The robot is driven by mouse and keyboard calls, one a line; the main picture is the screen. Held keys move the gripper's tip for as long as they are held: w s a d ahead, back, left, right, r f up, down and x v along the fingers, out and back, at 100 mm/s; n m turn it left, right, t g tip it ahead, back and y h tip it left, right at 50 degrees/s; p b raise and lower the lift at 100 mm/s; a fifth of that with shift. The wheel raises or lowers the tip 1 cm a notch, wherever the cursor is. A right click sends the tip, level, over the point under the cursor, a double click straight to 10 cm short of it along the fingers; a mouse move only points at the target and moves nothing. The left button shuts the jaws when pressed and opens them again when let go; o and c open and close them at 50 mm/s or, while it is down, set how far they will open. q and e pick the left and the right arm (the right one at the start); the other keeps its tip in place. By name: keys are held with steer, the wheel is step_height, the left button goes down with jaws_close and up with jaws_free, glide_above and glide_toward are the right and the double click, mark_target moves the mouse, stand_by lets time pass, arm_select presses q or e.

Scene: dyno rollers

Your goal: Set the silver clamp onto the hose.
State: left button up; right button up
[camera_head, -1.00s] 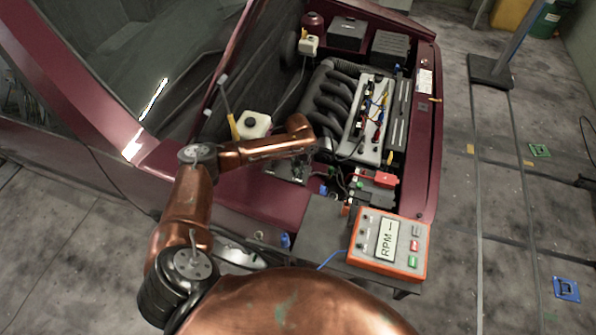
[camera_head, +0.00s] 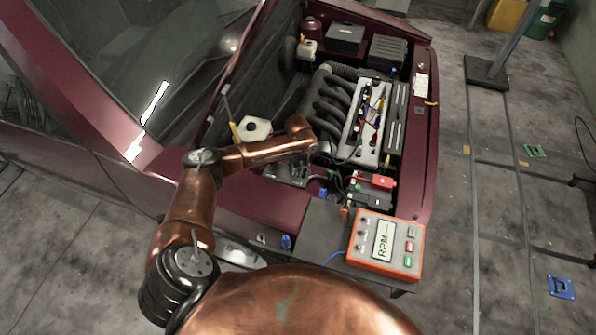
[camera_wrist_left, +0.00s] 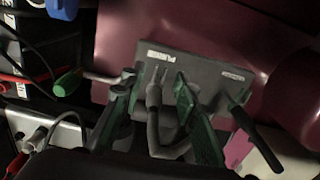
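My left arm reaches over the car's front edge in the head view, and its gripper is hidden below the wrist there. In the left wrist view, my left gripper (camera_wrist_left: 154,80) has its green-lined fingers apart. A grey hose-like piece (camera_wrist_left: 153,118) stands between them, with two thin prongs at its top and a curved lower part. A gap shows on both sides of it. I cannot tell whether the prongs belong to the silver clamp, and I cannot clearly make out the clamp elsewhere. My right gripper is out of view.
A grey labelled fuse panel (camera_wrist_left: 210,72) lies behind the fingers. A green-handled screwdriver (camera_wrist_left: 68,84) is at left. The engine (camera_head: 333,105) fills the bay, with a white-topped reservoir (camera_head: 255,128) beside my arm.

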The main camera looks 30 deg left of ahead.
mark_target(298, 175)
arm_select(q)
step_height(298, 175, up, 12)
stand_by(0.6)
stand_by(0.5)
